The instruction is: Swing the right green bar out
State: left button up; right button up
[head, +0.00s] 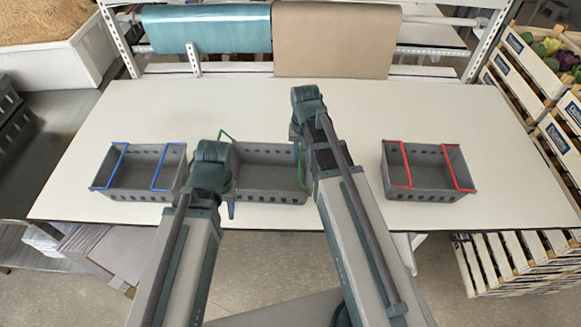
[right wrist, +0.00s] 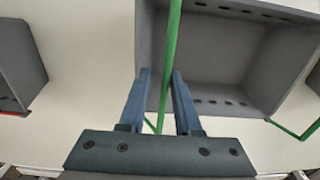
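The grey middle crate (head: 270,197) carries two green bars. The right green bar (head: 299,172) stands at the crate's right end, partly hidden by my right arm. The left green bar (head: 226,135) reaches up past the crate's back left corner and also shows in the right wrist view (right wrist: 296,133). In the right wrist view my right gripper (right wrist: 161,72) is open, with the right green bar (right wrist: 171,40) running between its fingers, nearer one; contact is unclear. My left gripper (head: 231,208) points down at the crate's left front; its opening cannot be made out.
A crate with blue bars (head: 140,178) stands to the left and one with red bars (head: 428,173) to the right. The white table (head: 345,120) is clear behind the crates and between the middle and red-barred ones. Paper rolls (head: 337,40) hang at the back.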

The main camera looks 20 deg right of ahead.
jog(key=shift+s+d+r, duration=0.1)
jog(key=shift+d+r, duration=0.05)
jog(key=shift+d, duration=0.15)
jog(key=shift+s+d+r+p, duration=0.15)
jog(key=shift+s+d, duration=0.05)
jog(key=shift+d, duration=0.3)
jog(key=shift+s+d+r+p, duration=0.1)
jog(key=shift+s+d+p, duration=0.05)
jog(key=shift+d, duration=0.5)
jog(key=shift+s+d, duration=0.25)
jog(key=shift+d, duration=0.3)
jog(key=shift+s+d, duration=0.2)
jog(key=shift+d, duration=0.35)
notch_tip(320, 180, up, 8)
jog(key=a+p, duration=0.1)
jog(key=p, duration=0.7)
jog(key=shift+w, duration=0.2)
